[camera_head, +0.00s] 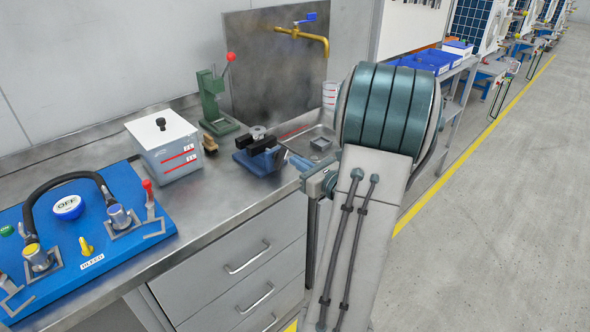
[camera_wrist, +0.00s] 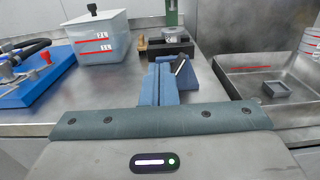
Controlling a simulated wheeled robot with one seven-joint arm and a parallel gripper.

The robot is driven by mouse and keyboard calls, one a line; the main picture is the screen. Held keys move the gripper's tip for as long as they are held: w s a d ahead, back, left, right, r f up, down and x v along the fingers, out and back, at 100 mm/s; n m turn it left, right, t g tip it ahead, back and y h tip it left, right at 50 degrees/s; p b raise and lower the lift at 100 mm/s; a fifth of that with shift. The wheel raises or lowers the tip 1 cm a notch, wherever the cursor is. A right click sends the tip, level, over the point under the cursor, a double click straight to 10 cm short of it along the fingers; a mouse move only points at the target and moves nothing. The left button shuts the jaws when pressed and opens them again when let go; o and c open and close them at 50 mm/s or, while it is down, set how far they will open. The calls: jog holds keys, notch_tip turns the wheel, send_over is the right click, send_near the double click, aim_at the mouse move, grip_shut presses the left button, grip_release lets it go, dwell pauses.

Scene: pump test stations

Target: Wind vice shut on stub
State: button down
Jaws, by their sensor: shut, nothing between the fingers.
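The vice (camera_head: 262,160) stands on the steel bench in the head view, with a blue body and black jaws. A small grey round piece (camera_head: 258,131), perhaps the stub, shows at its jaws; I cannot tell how tightly they sit on it. In the wrist view the vice's black jaws (camera_wrist: 171,48) show beyond my gripper (camera_wrist: 164,66), and blue vice body (camera_wrist: 206,80) shows to the right of the fingers. A dark bar lies close by the fingertips; I cannot tell whether they touch it.
A lidded grey box (camera_head: 166,145) and a blue board (camera_head: 95,235) with hose and clamps are left of the vice. A green press (camera_head: 214,100) with a red knob stands behind. A sink tray (camera_head: 312,140) with a small grey block is to the right.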

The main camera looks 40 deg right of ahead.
aim_at(280, 158)
jog(key=w, duration=0.6)
jog(key=shift+w+a, duration=0.25)
jog(key=shift+a, duration=0.05)
jog(key=shift+d+f+b, duration=0.25)
jog(key=shift+f+b, duration=0.3)
jog(key=shift+b, duration=0.2)
dwell(0.5)
jog(key=shift+d+r, duration=0.1)
jog(key=shift+d, duration=0.25)
dwell(0.3)
jog(key=shift+w+d+b, duration=0.1)
jog(key=shift+d+b, duration=0.65)
jog(key=shift+d, duration=0.5)
